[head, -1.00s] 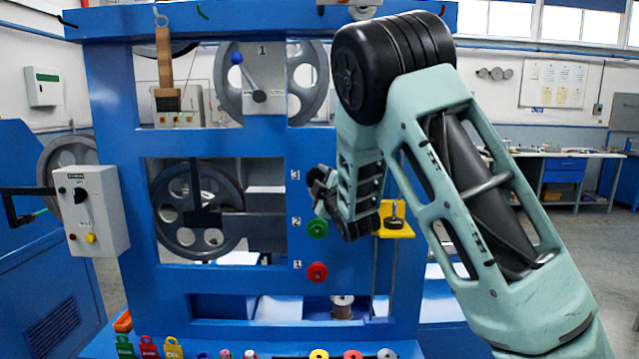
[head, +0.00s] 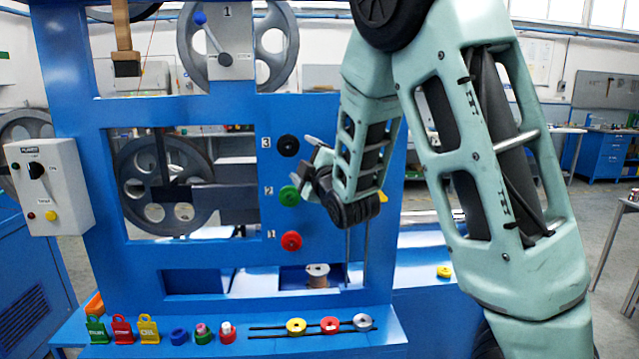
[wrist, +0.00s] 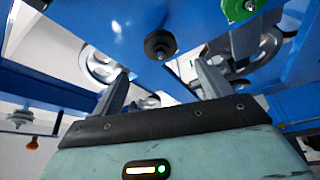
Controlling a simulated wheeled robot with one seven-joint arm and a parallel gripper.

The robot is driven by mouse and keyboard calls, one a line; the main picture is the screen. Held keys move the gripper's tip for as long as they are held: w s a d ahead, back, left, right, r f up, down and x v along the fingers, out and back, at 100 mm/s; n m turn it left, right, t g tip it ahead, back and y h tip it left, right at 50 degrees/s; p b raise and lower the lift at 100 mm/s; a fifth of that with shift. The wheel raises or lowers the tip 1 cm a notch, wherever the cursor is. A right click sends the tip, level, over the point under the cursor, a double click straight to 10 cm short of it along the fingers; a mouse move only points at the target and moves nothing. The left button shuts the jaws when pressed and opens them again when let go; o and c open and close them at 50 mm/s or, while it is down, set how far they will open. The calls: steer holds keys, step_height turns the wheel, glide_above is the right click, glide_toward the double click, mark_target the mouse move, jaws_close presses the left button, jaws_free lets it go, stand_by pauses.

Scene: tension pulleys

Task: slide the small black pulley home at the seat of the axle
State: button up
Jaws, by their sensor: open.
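The small black pulley (head: 288,145) is on the axle beside the number 3 on the blue panel. In the wrist view the black pulley (wrist: 160,45) shows ahead of the fingers, with the axle's end at its centre. I cannot tell whether any gap is left between it and the seat. My gripper (head: 304,168) is just right of the pulley in the head view. In the wrist view my gripper (wrist: 162,80) has its two fingers spread wide, with nothing between them and the pulley beyond their tips.
A green pulley (head: 289,196) and a red pulley (head: 291,240) sit on the axles below. A blue shelf (head: 225,345) underneath holds coloured tags and rings. A control box (head: 50,185) is at left. Large grey wheels (head: 165,185) stand behind the panel's openings.

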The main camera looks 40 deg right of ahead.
steer(key=b+v, duration=0.4)
steer(key=v, duration=0.2)
steer(key=shift+f+b, duration=0.35)
steer(key=b+v, duration=0.1)
steer(key=b, duration=0.1)
steer(key=b+v, duration=0.1)
steer(key=b, duration=0.2)
steer(key=shift+s+r+b, duration=0.1)
steer(key=shift+r+b, duration=0.1)
steer(key=shift+b, duration=0.15)
steer(key=shift+a, duration=0.1)
